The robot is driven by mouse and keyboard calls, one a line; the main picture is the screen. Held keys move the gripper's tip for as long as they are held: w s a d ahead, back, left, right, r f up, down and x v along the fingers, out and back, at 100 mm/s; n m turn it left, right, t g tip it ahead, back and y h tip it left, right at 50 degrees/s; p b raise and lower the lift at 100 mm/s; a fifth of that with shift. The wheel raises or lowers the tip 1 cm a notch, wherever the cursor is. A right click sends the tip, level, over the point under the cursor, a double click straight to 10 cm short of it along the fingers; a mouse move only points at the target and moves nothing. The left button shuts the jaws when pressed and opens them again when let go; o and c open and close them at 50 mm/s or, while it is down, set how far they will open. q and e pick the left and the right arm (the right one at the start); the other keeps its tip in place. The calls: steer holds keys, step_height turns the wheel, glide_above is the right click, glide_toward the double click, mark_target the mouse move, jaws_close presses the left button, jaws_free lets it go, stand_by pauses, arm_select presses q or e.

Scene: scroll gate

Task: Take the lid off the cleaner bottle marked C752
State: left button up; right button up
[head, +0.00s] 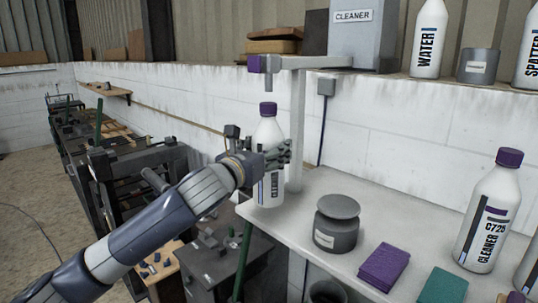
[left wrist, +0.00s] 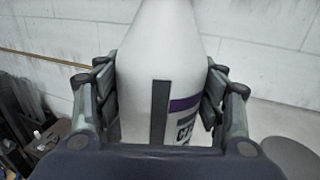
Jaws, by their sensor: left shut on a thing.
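My left gripper (head: 275,155) is shut around the body of a white bottle (head: 268,130) with its purple lid (head: 268,109) on. The bottle is upright at the left end of the white counter, below a dispenser nozzle (head: 268,64). I cannot tell whether its base touches the counter. Its label reads "CLEANER" in the head view. In the left wrist view the gripper fingers (left wrist: 160,108) flank the bottle (left wrist: 160,60); the label shows only "C7" and a purple bar, the rest is hidden. My right gripper is out of view.
Another purple-lidded cleaner bottle, marked C725 (head: 488,215), stands at right on the counter (head: 290,222). A dispenser post (head: 297,130) rises close right of the held bottle.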

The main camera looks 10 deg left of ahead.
arm_select(q)
steer(key=s+d+r+b, duration=0.1)
steer(key=s+d+b, duration=0.1)
steer(key=s, duration=0.9)
steer(key=shift+b, duration=0.35)
steer(key=shift+r, duration=0.1)
